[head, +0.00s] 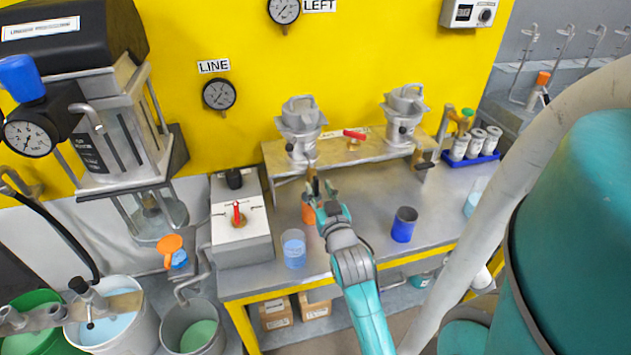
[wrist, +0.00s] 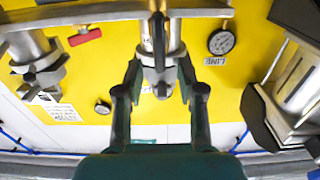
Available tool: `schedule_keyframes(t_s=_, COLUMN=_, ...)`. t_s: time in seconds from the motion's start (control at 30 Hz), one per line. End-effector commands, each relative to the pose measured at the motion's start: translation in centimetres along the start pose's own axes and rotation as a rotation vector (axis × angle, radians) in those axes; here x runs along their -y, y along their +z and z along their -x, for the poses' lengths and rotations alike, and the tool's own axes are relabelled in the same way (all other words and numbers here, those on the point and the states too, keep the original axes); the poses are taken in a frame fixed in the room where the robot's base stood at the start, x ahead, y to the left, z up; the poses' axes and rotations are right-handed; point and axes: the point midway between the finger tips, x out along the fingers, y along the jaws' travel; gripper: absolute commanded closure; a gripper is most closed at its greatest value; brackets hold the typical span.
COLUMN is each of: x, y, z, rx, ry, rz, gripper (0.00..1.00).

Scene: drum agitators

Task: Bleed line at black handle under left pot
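The left pot (head: 301,125) is a grey metal vessel mounted in the steel shelf by the yellow wall. Its underside (wrist: 160,72) fills the middle of the wrist view, which looks upside down. A black handle (wrist: 158,38) hangs from the pot's fitting, upright and centred in that view. My gripper (wrist: 160,78) is open and empty, one finger on each side of the pot's lower fitting. In the head view my gripper (head: 320,188) is just below the left pot. Whether the fingers touch anything cannot be told. My gripper partly hides an orange cup (head: 308,211) on the bench.
The right pot (head: 405,112) stands on the same shelf, with a red handle (head: 355,135) between the pots. A beaker of blue liquid (head: 294,250) and a blue cup (head: 404,226) stand on the bench (head: 355,205). The LINE gauge (head: 219,94) is on the wall.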

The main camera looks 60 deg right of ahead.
Motion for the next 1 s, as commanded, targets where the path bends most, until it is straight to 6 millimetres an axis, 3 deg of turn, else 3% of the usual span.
schedule_keyframes(t_s=0.3, x=0.0, y=-0.1, z=-3.5, rx=-0.001, ry=-0.001, rz=-0.001, gripper=0.61)
schedule_keyframes(t_s=0.7, x=0.0, y=0.0, z=-4.1, rx=0.0, ry=-0.001, rz=-0.001, gripper=0.61)
schedule_keyframes(t_s=0.87, x=0.0, y=0.0, z=-4.0, rx=0.0, ry=-0.001, rz=-0.001, gripper=0.99)
schedule_keyframes(t_s=1.0, x=0.0, y=0.0, z=-4.0, rx=0.0, ry=-0.001, rz=-0.001, gripper=1.0)
